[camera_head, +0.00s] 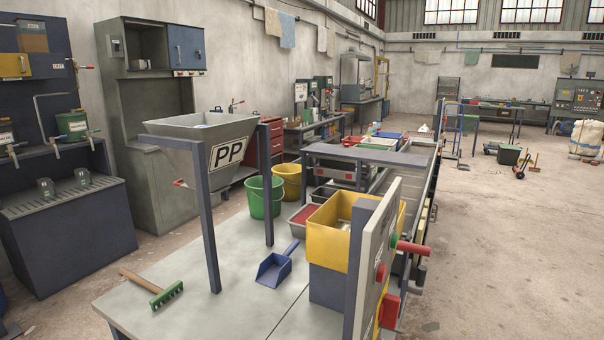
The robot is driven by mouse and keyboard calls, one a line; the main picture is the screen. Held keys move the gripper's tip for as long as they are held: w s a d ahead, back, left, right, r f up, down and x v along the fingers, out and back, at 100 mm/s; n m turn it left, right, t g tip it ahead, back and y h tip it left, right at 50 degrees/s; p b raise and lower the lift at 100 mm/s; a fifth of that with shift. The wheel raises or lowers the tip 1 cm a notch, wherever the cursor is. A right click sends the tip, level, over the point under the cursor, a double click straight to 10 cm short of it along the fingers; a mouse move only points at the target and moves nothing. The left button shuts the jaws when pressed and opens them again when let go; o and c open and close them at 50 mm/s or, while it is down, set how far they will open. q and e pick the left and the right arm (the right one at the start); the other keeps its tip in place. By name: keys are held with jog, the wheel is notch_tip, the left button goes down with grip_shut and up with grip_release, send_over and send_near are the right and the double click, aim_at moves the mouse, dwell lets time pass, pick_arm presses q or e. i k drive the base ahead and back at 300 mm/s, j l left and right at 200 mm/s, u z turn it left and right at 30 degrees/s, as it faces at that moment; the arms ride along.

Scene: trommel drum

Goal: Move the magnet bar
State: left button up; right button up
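I cannot pick out a magnet bar with certainty in the head view. A red cylindrical handle (412,248) sticks out to the right from the upright grey panel (374,262) at the near right of the bench. A red block (390,312) sits lower on the same panel. A yellow bin (328,236) stands just left of the panel, with something pale partly visible inside it. Neither of my grippers shows in this view.
A red-filled tray (304,216) lies beyond the dustpan. Open concrete floor (500,240) is on the right.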

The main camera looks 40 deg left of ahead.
aim_at(327, 168)
jog(key=i+l+u, duration=0.2)
jog(key=l+u, duration=0.25)
jog(key=i+l+u, duration=0.1)
jog(key=l+u, duration=0.8)
jog(key=i+l+u, duration=0.25)
jog(key=u, duration=0.15)
jog(key=i+l+u, duration=0.2)
jog(key=u, duration=0.15)
jog(key=i+l+u, duration=0.15)
jog(key=l+u, duration=0.25)
